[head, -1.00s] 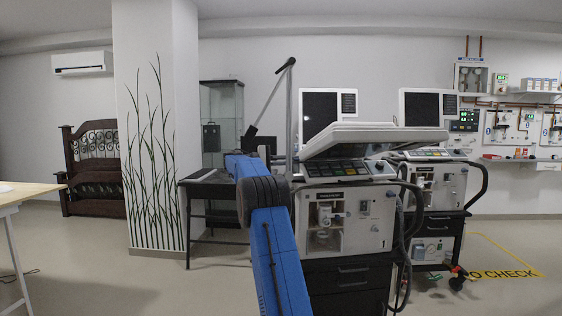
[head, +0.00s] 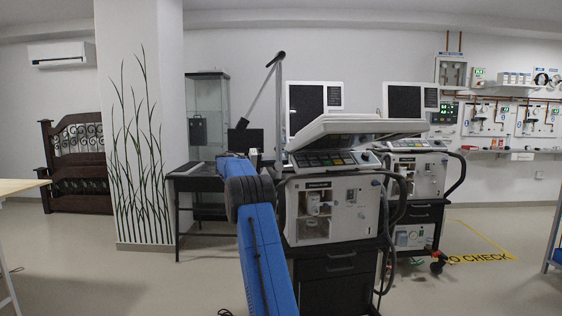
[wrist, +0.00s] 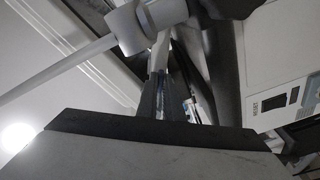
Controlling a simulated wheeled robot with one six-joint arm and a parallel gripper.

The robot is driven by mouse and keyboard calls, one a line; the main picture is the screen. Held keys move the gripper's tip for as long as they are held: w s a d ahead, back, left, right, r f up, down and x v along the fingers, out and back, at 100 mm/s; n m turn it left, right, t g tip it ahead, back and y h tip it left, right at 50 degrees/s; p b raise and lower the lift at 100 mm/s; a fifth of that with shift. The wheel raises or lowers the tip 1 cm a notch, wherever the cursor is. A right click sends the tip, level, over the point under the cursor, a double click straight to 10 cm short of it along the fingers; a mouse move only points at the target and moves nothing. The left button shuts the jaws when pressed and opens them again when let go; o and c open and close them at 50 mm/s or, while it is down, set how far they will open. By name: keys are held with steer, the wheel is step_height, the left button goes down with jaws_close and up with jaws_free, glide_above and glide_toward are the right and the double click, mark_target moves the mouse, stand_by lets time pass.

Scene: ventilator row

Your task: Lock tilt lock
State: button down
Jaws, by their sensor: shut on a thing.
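The nearest ventilator (head: 330,210) stands right of centre in the head view, with a white screen unit (head: 355,128) tilted over its key panel. In the wrist view, my gripper (wrist: 161,78) points up and its narrow fingers are shut on a slim pale grey lever (wrist: 160,50), which looks like the tilt lock. The lever hangs below a round grey joint (wrist: 127,28) with a long rod running left. How far the lever is turned cannot be told.
A second ventilator (head: 418,178) stands close behind on the right. Dark hoses (head: 397,205) hang on the nearest one's right side. A black table (head: 195,172) and glass cabinet (head: 210,110) stand left of it. The floor at front left is open.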

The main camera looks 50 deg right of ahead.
steer(key=shift+w+d+f+m, duration=0.15)
steer(key=shift+f+m, duration=0.1)
steer(key=shift+m, duration=0.15)
steer(key=c, duration=1.9)
jaws_free()
steer(key=v, duration=1.7)
steer(key=shift+a, duration=0.25)
steer(key=shift+w, duration=0.15)
